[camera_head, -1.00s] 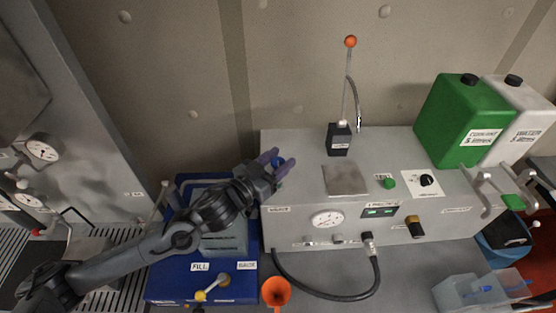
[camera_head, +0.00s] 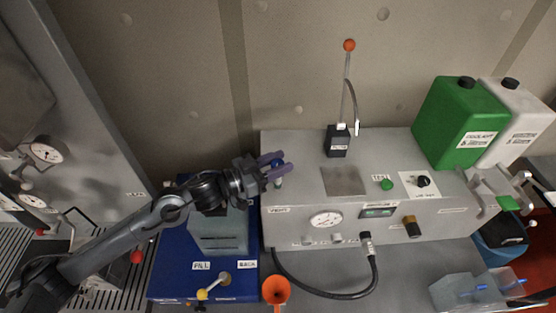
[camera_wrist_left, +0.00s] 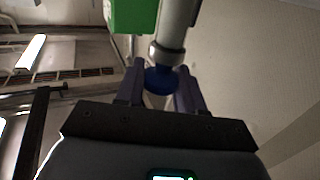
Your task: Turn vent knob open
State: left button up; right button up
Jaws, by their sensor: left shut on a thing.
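The vent knob (camera_head: 277,162) is a small blue knob on a pale stem at the left end of the grey machine (camera_head: 300,168). A label that seems to read VENT (camera_head: 278,209) is on the machine's front below it. My left gripper (camera_head: 274,168) comes in from the left, its purple-grey fingers on either side of the knob. In the left wrist view the blue knob (camera_wrist_left: 161,80) sits between the fingertips, under a grey metal collar. The gripper is shut on it. The fingers partly hide the knob in the head view. My right gripper is not in view.
A blue box (camera_head: 180,255) with FILL and BACK labels stands below my left arm. An orange funnel (camera_head: 276,290) is in front. A black unit with an orange-tipped rod (camera_head: 338,142) and green jug (camera_head: 462,122) stand farther right. A black hose (camera_head: 345,294) loops in front.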

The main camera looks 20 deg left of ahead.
pick_arm(q)
jog(key=shift+w+r+m+g+h+b, duration=0.15)
jog(key=shift+m+g+h+b, duration=0.15)
jog(key=shift+m+g+h, duration=0.75)
jog(key=shift+m+g+h+b, duration=0.75)
jog(key=shift+m+g+h, duration=0.15)
jog(key=shift+g, duration=0.35)
jog(key=m+g+h+b, duration=0.1)
jog(key=m+g+b, duration=0.2)
jog(key=g+b, duration=0.2)
jog(key=m+g+h+b, duration=0.1)
jog(key=m+g+b, duration=0.3)
jog(key=g+b, duration=0.2)
jog(key=shift+m+h, duration=0.25)
jog(key=m+g+b, duration=0.1)
jog(key=g, duration=0.1)
jog(key=shift+g, duration=0.3)
jog(key=shift+m+g+y, duration=0.4)
jog(key=shift+m, duration=0.1)
jog(key=shift+s+r+m+g+y, duration=0.2)
jog(key=shift+m+g+y, duration=0.1)
jog(key=shift+m+g, duration=0.4)
jog(key=o, duration=0.8)
jog(key=shift+c, duration=0.2)
jog(key=shift+o, duration=1)
jog(key=shift+f, duration=0.2)
